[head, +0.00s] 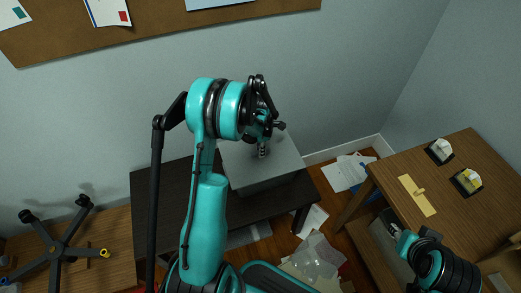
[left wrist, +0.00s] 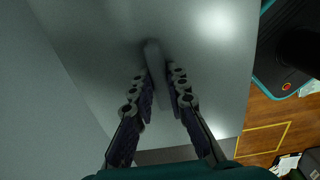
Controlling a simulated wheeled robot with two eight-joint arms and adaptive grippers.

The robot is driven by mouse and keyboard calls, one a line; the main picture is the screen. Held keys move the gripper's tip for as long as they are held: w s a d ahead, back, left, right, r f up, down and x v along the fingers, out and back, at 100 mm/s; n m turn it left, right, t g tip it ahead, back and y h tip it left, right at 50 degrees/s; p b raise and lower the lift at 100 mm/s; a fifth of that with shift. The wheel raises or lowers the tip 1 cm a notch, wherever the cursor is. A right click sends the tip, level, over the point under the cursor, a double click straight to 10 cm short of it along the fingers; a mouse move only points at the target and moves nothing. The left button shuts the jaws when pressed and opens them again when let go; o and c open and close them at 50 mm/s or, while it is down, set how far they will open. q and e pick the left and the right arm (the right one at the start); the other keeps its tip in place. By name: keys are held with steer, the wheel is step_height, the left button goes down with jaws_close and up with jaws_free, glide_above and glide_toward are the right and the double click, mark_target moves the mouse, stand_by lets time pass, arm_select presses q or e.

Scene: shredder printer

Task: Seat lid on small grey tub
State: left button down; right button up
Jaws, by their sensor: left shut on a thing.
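My left gripper (head: 262,150) points down over the flat grey lid (head: 285,163) above the dark table. In the left wrist view the fingers (left wrist: 164,95) of my left gripper are closed about a narrow grey bar handle (left wrist: 153,58) that stands on the broad lid (left wrist: 95,45). A grey side face, which looks like the tub (head: 272,187), shows below the lid's front edge. I cannot tell whether the lid touches the tub's rim all round. My right gripper is not in view.
The dark table (head: 150,190) has bare room left of the grey box. A wooden desk (head: 460,220) with small note holders (head: 467,181) stands at the right. Papers (head: 348,172) lie on the floor between them. The wall is close behind.

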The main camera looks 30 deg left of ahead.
arm_select(q)
steer(key=shift+f, duration=0.75)
steer(key=c, duration=1.4)
jaws_free()
step_height(320, 180, up, 12)
steer(key=s+d+r+m+t, duration=0.3)
steer(key=s+d+r+m, duration=0.45)
steer(key=r+m, duration=0.35)
steer(key=s+d+m+t, duration=0.1)
steer(key=s+d+m, duration=0.1)
steer(key=m, duration=0.3)
steer(key=s+d+m+t, duration=0.1)
steer(key=s+d+m, duration=0.2)
steer(key=s+m, duration=0.2)
steer(key=s+d+r+m+t, duration=0.1)
steer(key=s+d+m+t, duration=0.1)
steer(key=m, duration=0.5)
steer(key=shift+s+d, duration=0.25)
steer(key=shift+s, duration=0.4)
steer(key=shift+s+d, duration=0.2)
steer(key=shift+s, duration=0.4)
